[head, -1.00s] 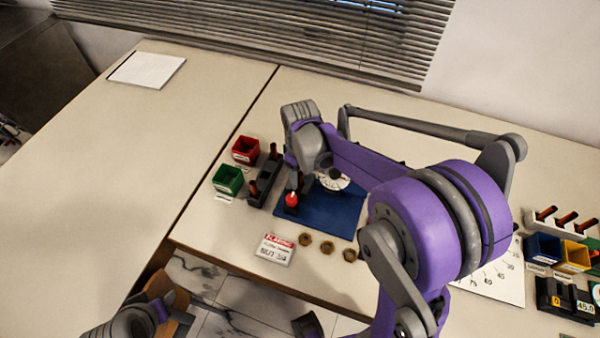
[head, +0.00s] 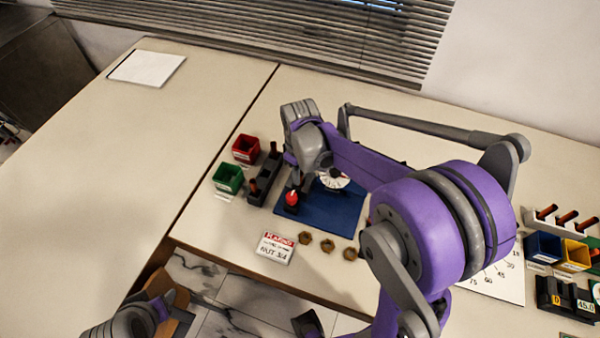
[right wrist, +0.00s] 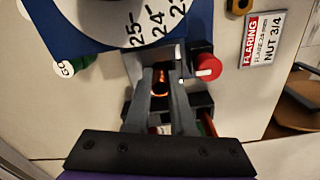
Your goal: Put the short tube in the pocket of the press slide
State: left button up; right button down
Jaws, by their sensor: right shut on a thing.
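My right gripper (head: 299,182) points down at the left side of the blue base plate (head: 330,213). In the right wrist view its fingers (right wrist: 160,78) are shut on a small copper-coloured tube (right wrist: 160,86), mostly hidden between them. A red knob (right wrist: 207,67) on a dark block stands close beside the fingers; the knob also shows in the head view (head: 292,197). A white numbered dial (right wrist: 125,15) lies on the other side. The press slide's pocket cannot be made out, nor whether the tube touches it.
A dark rack with upright copper tubes (head: 263,178) stands left of the plate, near red (head: 246,149) and green (head: 228,178) bins. A "NUT 3/4" sign (head: 277,247) and brass nuts (head: 327,246) lie in front. The left table (head: 120,170) is mostly clear.

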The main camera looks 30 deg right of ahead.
jog(key=c, duration=0.7)
grip_release()
jog(key=shift+r, duration=0.1)
notch_tip(320, 180, up, 11)
jog(key=shift+f+p, duration=0.2)
jog(key=shift+p, duration=0.2)
jog(key=shift+s, duration=0.1)
jog(key=s+a+f+m+t, duration=0.1)
jog(key=s+a, duration=0.1)
jog(key=s, duration=0.3)
jog(key=s+a+f+m+t, duration=0.2)
jog(key=s, duration=0.3)
jog(key=s+a+f+m+t, duration=0.1)
jog(key=s+a+m+t, duration=0.1)
jog(key=s, duration=0.3)
jog(key=shift+a+f, duration=0.25)
jog(key=shift+f, duration=0.15)
